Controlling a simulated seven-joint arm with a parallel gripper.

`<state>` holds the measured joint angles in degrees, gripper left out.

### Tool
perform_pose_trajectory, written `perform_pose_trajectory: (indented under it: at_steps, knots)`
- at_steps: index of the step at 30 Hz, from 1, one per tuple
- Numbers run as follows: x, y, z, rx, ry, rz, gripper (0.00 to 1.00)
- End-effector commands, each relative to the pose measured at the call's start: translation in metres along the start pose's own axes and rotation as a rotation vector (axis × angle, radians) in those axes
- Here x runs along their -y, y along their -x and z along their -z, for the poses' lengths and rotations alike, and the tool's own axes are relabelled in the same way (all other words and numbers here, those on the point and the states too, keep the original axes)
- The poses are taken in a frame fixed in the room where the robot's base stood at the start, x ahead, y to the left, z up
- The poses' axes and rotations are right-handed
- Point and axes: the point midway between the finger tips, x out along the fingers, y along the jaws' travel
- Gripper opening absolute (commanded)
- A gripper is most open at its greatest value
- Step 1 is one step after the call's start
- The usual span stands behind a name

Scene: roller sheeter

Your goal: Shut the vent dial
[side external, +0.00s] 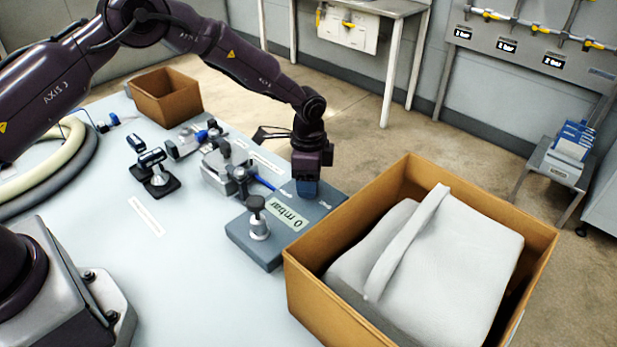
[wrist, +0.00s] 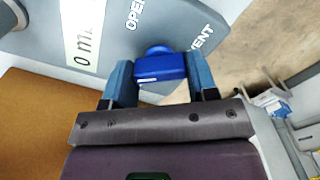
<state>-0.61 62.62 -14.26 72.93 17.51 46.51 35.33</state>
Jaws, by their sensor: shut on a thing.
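The vent dial (wrist: 160,67) is a blue knob on a grey panel block (side external: 252,234), close to the printed words OPEN and VENT in the wrist view. My gripper (side external: 305,190) points down over the far right end of the block. In the wrist view my gripper (wrist: 161,80) has its two blue fingers on either side of the dial and is shut on it. The dial is mostly hidden behind the fingers in the side view. A label (side external: 287,213) on the block reads 0 mbar. A black-topped knob (side external: 257,207) stands at the block's near left end.
An open cardboard box (side external: 317,297) with a grey padded item (side external: 440,265) stands right beside the block. Several small fittings (side external: 218,165) stand on the table to the left. A smaller box (side external: 165,95) sits at the back. The table's front middle is clear.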

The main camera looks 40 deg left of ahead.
Motion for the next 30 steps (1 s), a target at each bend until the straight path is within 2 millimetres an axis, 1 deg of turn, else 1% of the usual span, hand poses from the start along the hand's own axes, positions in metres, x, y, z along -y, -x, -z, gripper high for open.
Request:
perform_pose_trajectory:
  at_steps: [18, 24, 30]
  knots:
    - [0.0002, 0.0008, -0.0002, 0.001, 0.581, 0.001, 0.29]
    - [0.0001, 0.0007, -0.0001, 0.001, 0.74, 0.002, 0.29]
    - [0.0003, 0.0006, -0.0005, 0.002, 0.857, 0.001, 0.29]
